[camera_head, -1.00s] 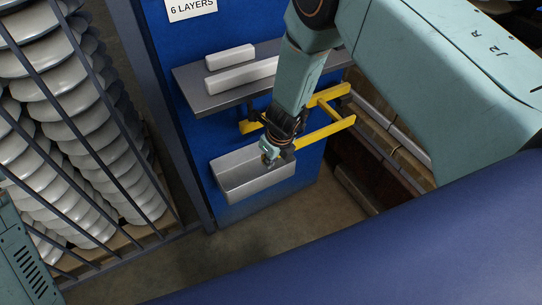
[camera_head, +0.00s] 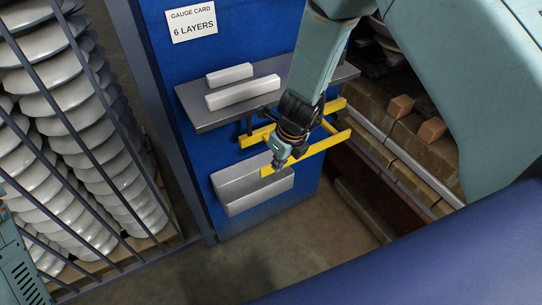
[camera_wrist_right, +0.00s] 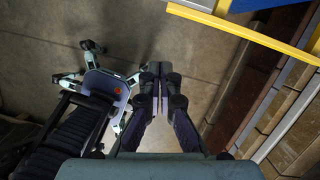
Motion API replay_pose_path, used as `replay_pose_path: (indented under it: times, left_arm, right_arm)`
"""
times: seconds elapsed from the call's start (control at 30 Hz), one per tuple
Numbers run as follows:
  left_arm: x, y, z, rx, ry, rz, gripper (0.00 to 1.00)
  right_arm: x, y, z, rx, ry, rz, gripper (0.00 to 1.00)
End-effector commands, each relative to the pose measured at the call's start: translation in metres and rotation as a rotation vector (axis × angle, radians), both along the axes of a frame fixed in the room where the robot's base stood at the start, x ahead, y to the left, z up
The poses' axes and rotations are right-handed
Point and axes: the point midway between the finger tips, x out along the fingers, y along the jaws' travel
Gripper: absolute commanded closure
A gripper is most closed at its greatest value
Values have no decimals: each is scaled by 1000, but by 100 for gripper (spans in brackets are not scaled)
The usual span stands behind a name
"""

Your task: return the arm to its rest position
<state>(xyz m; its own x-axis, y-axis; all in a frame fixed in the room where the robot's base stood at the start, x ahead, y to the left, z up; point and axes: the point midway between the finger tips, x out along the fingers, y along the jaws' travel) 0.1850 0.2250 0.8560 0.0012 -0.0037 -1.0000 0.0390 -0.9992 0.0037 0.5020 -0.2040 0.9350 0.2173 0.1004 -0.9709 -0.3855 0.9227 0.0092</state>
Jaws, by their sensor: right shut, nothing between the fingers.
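My right arm comes in from the upper right in the head view. Its gripper (camera_head: 279,161) points down in front of the blue panel, over the grey metal bin (camera_head: 240,200) as seen from the head. In the right wrist view the two dark fingers (camera_wrist_right: 160,85) are together with nothing between them, above bare floor. My left gripper is not in view; only a piece of my left arm shows at the lower left of the head view.
Yellow bars (camera_head: 325,143) stick out close behind the right gripper. A grey shelf (camera_head: 200,115) holds two white blocks. Insulator stacks (camera_head: 110,170) stand behind a barred fence at left. Wooden beams with brown blocks (camera_head: 432,130) lie at right. Floor (camera_head: 300,240) is bare below.

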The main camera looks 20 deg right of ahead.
Motion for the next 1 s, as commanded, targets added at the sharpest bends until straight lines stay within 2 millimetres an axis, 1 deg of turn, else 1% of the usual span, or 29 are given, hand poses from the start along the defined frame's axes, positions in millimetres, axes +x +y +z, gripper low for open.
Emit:
replay_pose_path:
  times: [0.23, 0.37, 0.47, 0.6, 0.67, 0.7, 0.77, 0.8, 0.87, 0.9, 0.97, 1.0]
  left_arm:
    - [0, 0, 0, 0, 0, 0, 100]
    - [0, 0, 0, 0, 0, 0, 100]
    - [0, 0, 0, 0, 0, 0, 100]
    - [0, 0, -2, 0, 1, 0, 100]
    - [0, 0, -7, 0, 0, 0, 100]
    - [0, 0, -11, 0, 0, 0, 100]
    - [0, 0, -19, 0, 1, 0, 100]
    - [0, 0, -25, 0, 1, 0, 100]
    - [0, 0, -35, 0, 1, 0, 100]
    - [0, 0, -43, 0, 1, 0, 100]
    - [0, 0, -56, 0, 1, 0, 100]
    - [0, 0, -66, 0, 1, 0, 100]
  right_arm:
    - [-3, 1, 1, -3, 0, 12, 100]
    - [0, -4, 1, -54, -25, 130, 100]
    - [-2, -17, -1, -168, -53, 348, 100]
    - [-19, -37, -9, -354, -54, 742, 100]
    - [-31, -45, -19, -426, -41, 922, 100]
    - [-41, -50, -28, -469, -29, 1046, 100]
    - [-55, -55, -42, -528, -12, 1236, 100]
    - [-67, -58, -53, -560, 2, 1365, 100]
    - [-85, -61, -70, -601, 18, 1566, 100]
    - [-98, -61, -83, -623, 28, 1702, 100]
    - [-121, -60, -103, -643, 34, 1910, 100]
    - [-137, -58, -118, -649, 32, 2049, 100]
